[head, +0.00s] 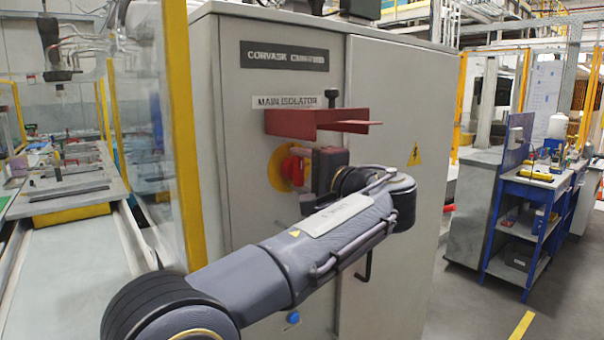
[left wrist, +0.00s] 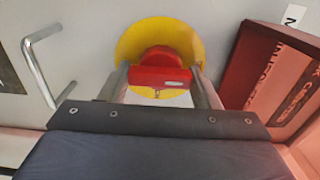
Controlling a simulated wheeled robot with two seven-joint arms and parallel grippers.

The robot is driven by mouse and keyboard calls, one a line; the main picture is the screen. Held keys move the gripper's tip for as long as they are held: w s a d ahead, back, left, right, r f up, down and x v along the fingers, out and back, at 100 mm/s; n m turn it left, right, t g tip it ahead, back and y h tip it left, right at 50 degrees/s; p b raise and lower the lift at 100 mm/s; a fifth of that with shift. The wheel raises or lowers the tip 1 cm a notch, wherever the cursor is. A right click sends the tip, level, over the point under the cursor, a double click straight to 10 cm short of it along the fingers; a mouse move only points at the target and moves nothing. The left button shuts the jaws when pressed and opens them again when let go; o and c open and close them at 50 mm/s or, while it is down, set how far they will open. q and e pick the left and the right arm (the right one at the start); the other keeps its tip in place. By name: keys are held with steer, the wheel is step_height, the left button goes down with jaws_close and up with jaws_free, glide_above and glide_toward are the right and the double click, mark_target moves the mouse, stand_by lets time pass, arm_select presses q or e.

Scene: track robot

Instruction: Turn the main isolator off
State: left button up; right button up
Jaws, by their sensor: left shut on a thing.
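The main isolator is a red rotary handle (head: 291,168) on a yellow disc (head: 276,169), on the front of a grey cabinet (head: 240,140). A label reading MAIN ISOLATOR (head: 287,101) is above it. My left gripper (head: 305,168) is at the handle, partly hidden by its own wrist. In the left wrist view the red handle (left wrist: 160,78) lies between the two fingers (left wrist: 160,84), which are shut on it. The yellow disc (left wrist: 140,38) shows behind. A red cover (head: 290,122) sticks out above the handle; it also shows in the left wrist view (left wrist: 262,75). My right gripper is not in view.
A dark pull handle (head: 368,262) is on the cabinet door below my wrist. A blue button (head: 293,317) is low on the cabinet. A yellow post (head: 180,130) stands close to its left. A blue workbench (head: 520,225) is at right, with open floor before it.

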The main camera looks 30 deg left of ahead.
arm_select(q)
steer(key=shift+f, duration=0.1)
steer(key=o, duration=0.7)
steer(key=shift+d, duration=0.1)
steer(key=shift+c, duration=0.2)
steer(key=v, duration=0.7)
steer(key=shift+d, duration=0.4)
steer(key=shift+s, duration=0.15)
